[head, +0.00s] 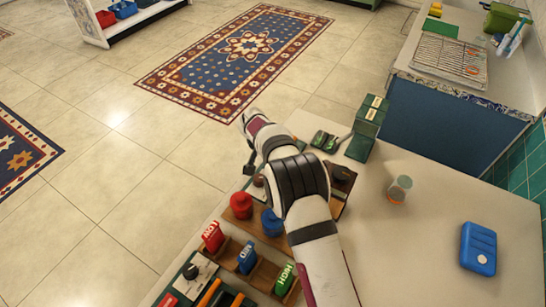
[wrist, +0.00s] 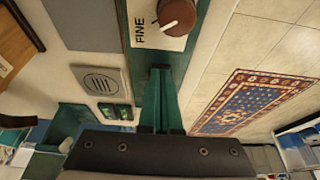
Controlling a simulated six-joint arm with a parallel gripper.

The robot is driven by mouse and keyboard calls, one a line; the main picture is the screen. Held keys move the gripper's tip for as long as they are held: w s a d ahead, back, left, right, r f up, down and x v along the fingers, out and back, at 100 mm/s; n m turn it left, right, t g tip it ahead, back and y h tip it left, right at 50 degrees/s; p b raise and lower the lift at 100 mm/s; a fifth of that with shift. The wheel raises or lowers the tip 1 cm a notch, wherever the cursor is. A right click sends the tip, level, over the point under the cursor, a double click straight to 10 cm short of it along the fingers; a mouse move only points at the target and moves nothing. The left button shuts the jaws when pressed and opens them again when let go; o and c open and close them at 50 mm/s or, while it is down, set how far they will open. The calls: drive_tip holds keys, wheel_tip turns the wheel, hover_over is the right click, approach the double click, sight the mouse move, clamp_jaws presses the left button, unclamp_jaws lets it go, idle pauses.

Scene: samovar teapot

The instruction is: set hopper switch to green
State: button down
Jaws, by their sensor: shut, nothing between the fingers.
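My gripper (wrist: 160,72) is shut and empty in the wrist view, its green fingers together over the edge of a green panel. A brown knob (wrist: 177,14) on a white plate marked FINE stands just beyond the fingertips. A pair of green switch-like pieces (wrist: 115,112) lies to the left of the fingers, apart from them. The pair also shows in the head view (head: 323,140), right of my arm's far bend. No label naming the hopper is readable, so I cannot tell if this pair is the hopper switch. In the head view my arm hides much of the panel.
A cup (head: 399,189) and a blue case (head: 478,248) sit on the right counter. Red (head: 213,236), blue (head: 247,257) and green (head: 285,280) labelled blocks stand beside my arm. A round grille (wrist: 102,80) is left of my fingers.

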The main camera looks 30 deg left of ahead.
drive_tip(key=shift+w, duration=0.1)
drive_tip(key=shift+w+r, duration=0.3)
drive_tip(key=shift+w, duration=0.3)
drive_tip(key=shift+r, duration=0.4)
wheel_tip(320, 180, up, 4)
drive_tip(key=shift+f, duration=0.25)
drive_tip(key=s+r, duration=0.6)
drive_tip(key=s, duration=0.1)
drive_tip(key=shift+r, duration=0.4)
